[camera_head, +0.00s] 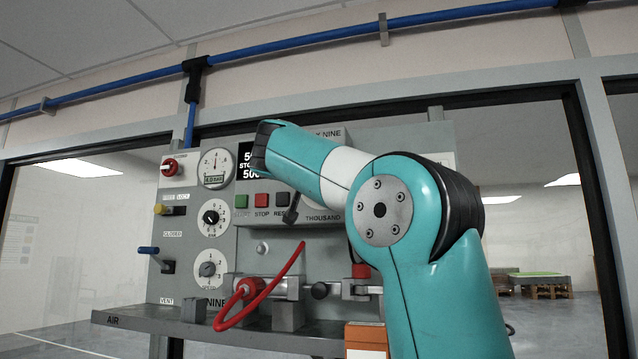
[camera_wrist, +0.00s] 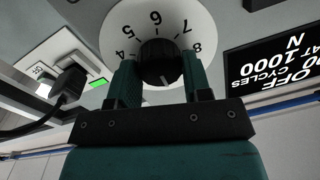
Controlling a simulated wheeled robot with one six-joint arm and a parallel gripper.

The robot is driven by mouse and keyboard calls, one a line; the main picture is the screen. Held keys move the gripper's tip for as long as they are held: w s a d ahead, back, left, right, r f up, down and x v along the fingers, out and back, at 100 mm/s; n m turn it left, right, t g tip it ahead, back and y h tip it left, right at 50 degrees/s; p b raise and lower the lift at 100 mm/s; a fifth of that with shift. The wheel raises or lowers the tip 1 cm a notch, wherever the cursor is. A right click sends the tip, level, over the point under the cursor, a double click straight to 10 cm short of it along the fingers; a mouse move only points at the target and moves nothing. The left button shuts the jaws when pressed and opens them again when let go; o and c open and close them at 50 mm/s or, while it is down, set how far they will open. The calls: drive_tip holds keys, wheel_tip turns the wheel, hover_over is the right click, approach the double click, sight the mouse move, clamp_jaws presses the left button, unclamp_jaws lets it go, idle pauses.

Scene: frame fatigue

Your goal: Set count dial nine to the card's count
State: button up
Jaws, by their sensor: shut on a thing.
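The count dial (camera_wrist: 118,28) shows in the wrist view as a white disc with a black knob (camera_wrist: 160,52) at its middle. The numbers 4 to 8 appear upside down around its visible edge. My gripper (camera_wrist: 162,74) has its two teal fingers on either side of the knob and is shut on it. A pale mark on the knob points down in the picture, between the fingers; the number there is hidden. In the head view my arm covers the dial and gripper; only part of the THOUSAND label (camera_head: 322,219) shows. I cannot make out the count card.
A black display (camera_head: 246,160) is partly covered by my arm. Green, red and dark buttons (camera_head: 262,200) sit below it. Gauges and knobs (camera_head: 213,218) line the panel's left side. An orange-brown box (camera_head: 366,338) stands below.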

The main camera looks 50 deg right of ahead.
drive_tip(key=shift+f+m+g+h+b, duration=0.15)
drive_tip(key=shift+m+b, duration=0.9)
drive_tip(key=shift+m, duration=3)
drive_tip(key=shift+f+m+g+h+b, duration=0.15)
drive_tip(key=shift+m+b, duration=0.9)
drive_tip(key=shift+m, duration=2.95)
drive_tip(key=shift+f+m+g+h+b, duration=0.15)
drive_tip(key=shift+m+b, duration=0.9)
drive_tip(key=shift+m, duration=3)
drive_tip(key=shift+r, duration=0.1)
drive_tip(key=o, duration=0.9)
drive_tip(key=shift+o, duration=0.2)
drive_tip(key=shift+a, duration=0.15)
